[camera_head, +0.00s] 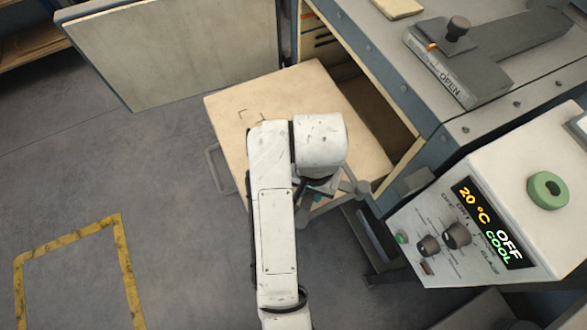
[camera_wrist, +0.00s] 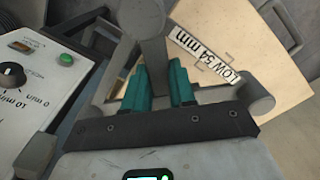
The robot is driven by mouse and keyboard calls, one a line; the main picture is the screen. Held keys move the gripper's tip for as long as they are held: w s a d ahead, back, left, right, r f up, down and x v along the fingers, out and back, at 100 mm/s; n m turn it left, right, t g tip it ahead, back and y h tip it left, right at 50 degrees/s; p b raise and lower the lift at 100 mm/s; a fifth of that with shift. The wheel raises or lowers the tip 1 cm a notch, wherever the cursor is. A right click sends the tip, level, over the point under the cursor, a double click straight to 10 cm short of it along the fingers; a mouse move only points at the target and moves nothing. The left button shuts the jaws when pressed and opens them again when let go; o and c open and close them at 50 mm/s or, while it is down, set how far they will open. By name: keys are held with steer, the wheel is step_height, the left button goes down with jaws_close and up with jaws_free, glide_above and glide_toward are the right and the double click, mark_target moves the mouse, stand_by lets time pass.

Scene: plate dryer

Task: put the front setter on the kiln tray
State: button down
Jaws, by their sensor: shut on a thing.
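My gripper (camera_wrist: 160,82) has teal fingers and is shut on a grey setter (camera_wrist: 152,22) with thick arms and rounded ends. In the head view the setter's rounded end (camera_head: 361,188) shows just right of my wrist; my arm hides most of the rest. A pale flat tray (camera_head: 238,92) with a metal handle extends from the open cabinet and has dark corner marks. It also shows behind the setter in the wrist view (camera_wrist: 290,85). The setter is over the tray's near right part. I cannot tell whether it touches the tray.
The cabinet door (camera_head: 180,45) stands open at the upper left. The cabinet top (camera_head: 385,40) and a control box (camera_head: 500,200) reading 20 °C, OFF, COOL stand to the right. A yellow floor marking (camera_head: 70,235) lies at the lower left, with clear floor around it.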

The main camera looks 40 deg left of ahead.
steer(key=w+a+f+b, duration=0.1)
steer(key=a, duration=0.1)
steer(key=w+a+f+b, duration=0.1)
steer(key=b, duration=0.1)
steer(key=w+a+f+b, duration=0.1)
steer(key=a, duration=0.1)
steer(key=shift+a+f, duration=0.25)
steer(key=shift+a, duration=0.1)
steer(key=a+f, duration=0.1)
steer(key=w+a+f, duration=0.1)
steer(key=f, duration=0.1)
steer(key=a+f, duration=0.1)
steer(key=shift+w+a+f, duration=0.1)
steer(key=shift+w+f, duration=0.1)
steer(key=shift+w, duration=0.1)
steer(key=shift+w+a+f, duration=0.1)
steer(key=shift+a+f, duration=0.1)
steer(key=shift+f, duration=1.7)
steer(key=c, duration=1.4)
jaws_free()
steer(key=shift+f, duration=0.15)
steer(key=o, duration=0.5)
